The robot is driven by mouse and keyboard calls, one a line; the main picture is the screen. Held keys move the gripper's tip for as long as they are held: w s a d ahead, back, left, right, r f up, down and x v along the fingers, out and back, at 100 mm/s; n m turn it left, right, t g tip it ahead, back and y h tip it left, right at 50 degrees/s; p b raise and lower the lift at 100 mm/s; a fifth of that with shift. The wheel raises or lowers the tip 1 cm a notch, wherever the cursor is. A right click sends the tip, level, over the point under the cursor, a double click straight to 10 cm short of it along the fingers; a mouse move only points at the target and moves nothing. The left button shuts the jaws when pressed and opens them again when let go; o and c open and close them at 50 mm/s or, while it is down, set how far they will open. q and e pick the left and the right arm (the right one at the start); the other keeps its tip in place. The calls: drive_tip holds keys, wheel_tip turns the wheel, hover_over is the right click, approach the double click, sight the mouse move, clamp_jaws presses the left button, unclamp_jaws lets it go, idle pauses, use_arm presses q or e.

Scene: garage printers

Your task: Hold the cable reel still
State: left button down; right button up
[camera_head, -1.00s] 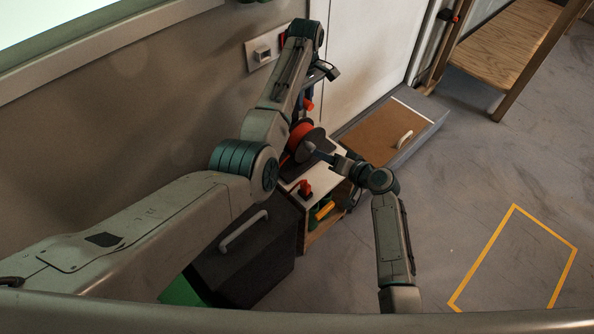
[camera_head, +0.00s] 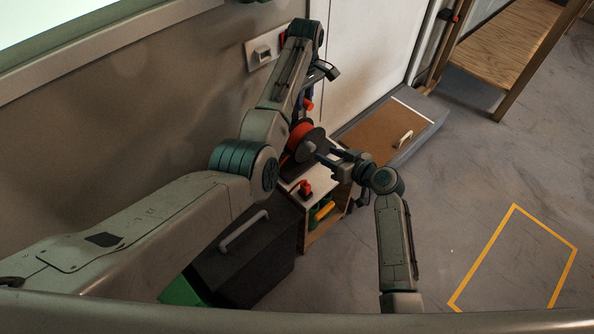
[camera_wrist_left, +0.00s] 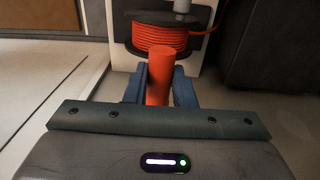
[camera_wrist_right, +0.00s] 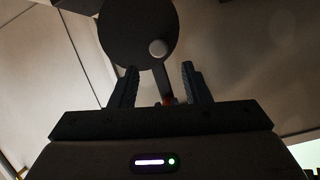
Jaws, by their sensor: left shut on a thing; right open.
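The cable reel (camera_head: 305,140), wound with orange cable between dark round flanges, is on the white top of a small bench. It also shows in the left wrist view (camera_wrist_left: 160,42). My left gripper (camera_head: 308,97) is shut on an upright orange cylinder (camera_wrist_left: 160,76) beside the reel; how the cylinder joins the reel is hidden. My right gripper (camera_head: 323,153) is open, facing the reel's flange. In the right wrist view, the dark flange (camera_wrist_right: 132,32) with a grey knob (camera_wrist_right: 158,48) is beyond the open fingers, and a thin bar reaches down between them.
A red-orange part (camera_head: 305,188) sits on the white bench top (camera_head: 323,178). A dark case with a grey handle (camera_head: 245,228) stands at the front left. A brown panel with a white handle (camera_head: 372,136) lies behind right.

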sight(314, 148)
drive_tip(key=shift+x, duration=3.85)
drive_tip(key=c, duration=0.5)
